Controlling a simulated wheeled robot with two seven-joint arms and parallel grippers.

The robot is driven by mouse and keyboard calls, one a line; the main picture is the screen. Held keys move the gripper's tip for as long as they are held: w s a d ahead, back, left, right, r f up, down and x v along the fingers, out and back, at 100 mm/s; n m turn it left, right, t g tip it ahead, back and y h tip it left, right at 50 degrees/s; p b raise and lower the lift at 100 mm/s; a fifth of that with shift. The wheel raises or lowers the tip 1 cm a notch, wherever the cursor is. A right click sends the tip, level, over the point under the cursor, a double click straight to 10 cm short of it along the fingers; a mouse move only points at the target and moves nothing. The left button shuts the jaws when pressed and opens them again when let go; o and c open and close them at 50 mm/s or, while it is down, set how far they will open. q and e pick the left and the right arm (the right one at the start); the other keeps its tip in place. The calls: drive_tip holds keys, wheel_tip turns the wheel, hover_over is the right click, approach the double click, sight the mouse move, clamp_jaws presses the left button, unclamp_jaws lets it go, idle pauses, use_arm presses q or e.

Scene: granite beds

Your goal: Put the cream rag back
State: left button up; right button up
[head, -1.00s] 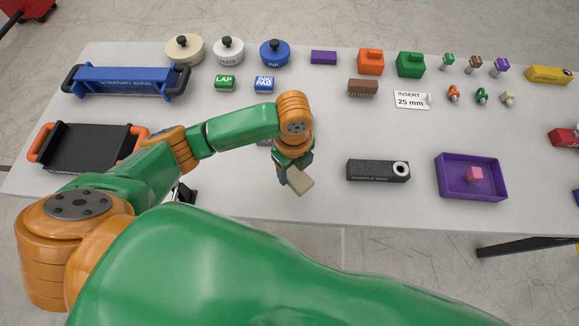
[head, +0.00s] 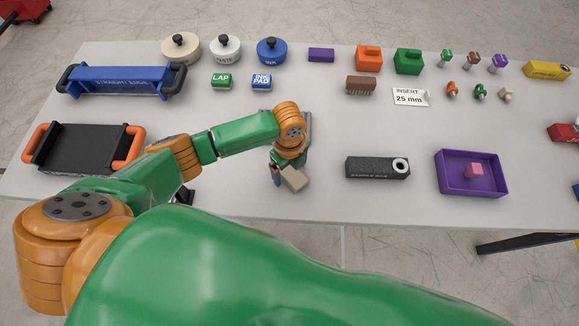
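The cream rag (head: 294,179) shows as a small beige block at the fingers of my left gripper (head: 283,177), near the front middle of the table (head: 230,200). The gripper appears shut on it; one finger shows on its left side and the rest is hidden by the wrist. It looks tilted and seems to be held just above the table, though the gap is hard to judge. My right gripper is not in view.
A grey flat thing (head: 304,122) is partly hidden behind my wrist.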

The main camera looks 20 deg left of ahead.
sight(289, 171)
use_arm(q)
wheel_tip(289, 171, up, 12)
drive_tip(key=p, duration=0.1)
drive_tip(key=shift+r, duration=0.15)
idle(0.6)
